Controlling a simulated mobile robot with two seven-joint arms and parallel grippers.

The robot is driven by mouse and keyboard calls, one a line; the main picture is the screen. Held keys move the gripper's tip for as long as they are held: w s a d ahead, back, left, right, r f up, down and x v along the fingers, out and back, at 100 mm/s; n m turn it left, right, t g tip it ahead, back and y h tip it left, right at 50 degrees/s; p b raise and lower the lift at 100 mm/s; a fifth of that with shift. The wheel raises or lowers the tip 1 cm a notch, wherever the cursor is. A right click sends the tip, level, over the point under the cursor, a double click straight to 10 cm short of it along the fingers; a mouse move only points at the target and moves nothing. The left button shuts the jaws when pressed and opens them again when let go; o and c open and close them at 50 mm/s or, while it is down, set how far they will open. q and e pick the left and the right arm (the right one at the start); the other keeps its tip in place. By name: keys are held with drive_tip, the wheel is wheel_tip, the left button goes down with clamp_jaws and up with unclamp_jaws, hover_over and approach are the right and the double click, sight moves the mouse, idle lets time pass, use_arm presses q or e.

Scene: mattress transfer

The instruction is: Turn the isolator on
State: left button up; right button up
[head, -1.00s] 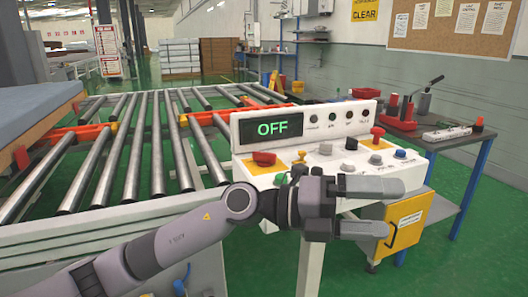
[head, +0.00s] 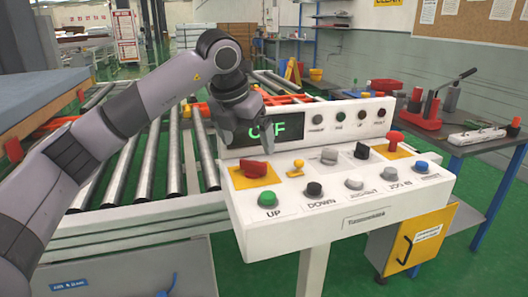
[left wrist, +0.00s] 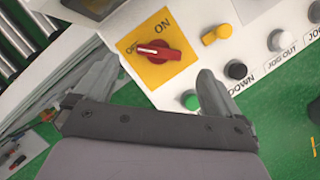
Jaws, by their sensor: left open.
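The isolator is a red rotary knob (head: 254,169) on a yellow plate at the left of the white control panel (head: 345,222). In the left wrist view the knob (left wrist: 165,53) lies across its plate between the OFF and ON labels, its white mark at the OFF side. My left gripper (head: 238,132) hangs above and just behind the knob, pointing down, and partly covers the green OFF display (head: 290,123). In the left wrist view its two fingers (left wrist: 152,80) are spread and empty, apart from the knob. My right gripper is not in view.
A green UP button (head: 268,199), a black DOWN button (head: 314,189) and a yellow switch (head: 296,169) sit close to the isolator. A red mushroom button (head: 394,139) is at the panel's right. A roller conveyor (head: 135,170) lies behind and left.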

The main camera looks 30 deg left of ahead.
sight(253, 161)
use_arm(q)
drive_tip(key=shift+x, duration=3.4)
drive_tip(key=c, duration=1.1)
